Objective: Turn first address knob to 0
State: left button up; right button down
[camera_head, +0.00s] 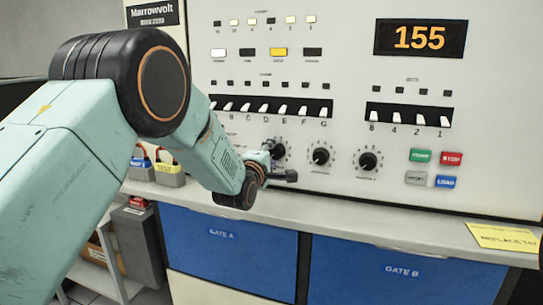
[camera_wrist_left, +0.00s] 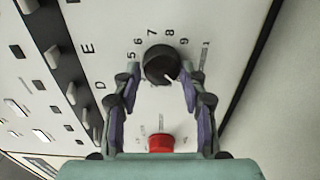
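The first address knob (camera_head: 277,150), the leftmost of three black dials, is partly covered by my left gripper (camera_head: 279,170) in the head view. In the left wrist view the black knob (camera_wrist_left: 160,62) shows between the two fingers of my left gripper (camera_wrist_left: 161,80). The fingers are spread, with a gap on each side of the knob. Digits 5 to 9 are readable around it. Its white pointer mark points to the lower right, and the number there cannot be read. My right gripper is not in view.
The other two knobs (camera_head: 320,155) (camera_head: 368,160) sit to the right on the panel. A row of lettered switches (camera_head: 265,108) is above. The display (camera_head: 420,38) reads 155. Coloured buttons (camera_head: 451,158) are at the right. A grey ledge (camera_head: 330,210) runs below.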

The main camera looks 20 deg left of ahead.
pick_arm(q)
jog(key=o, duration=0.3)
jog(key=shift+f, duration=0.1)
jog(key=s, duration=1.2)
jog(key=shift+a, duration=0.2)
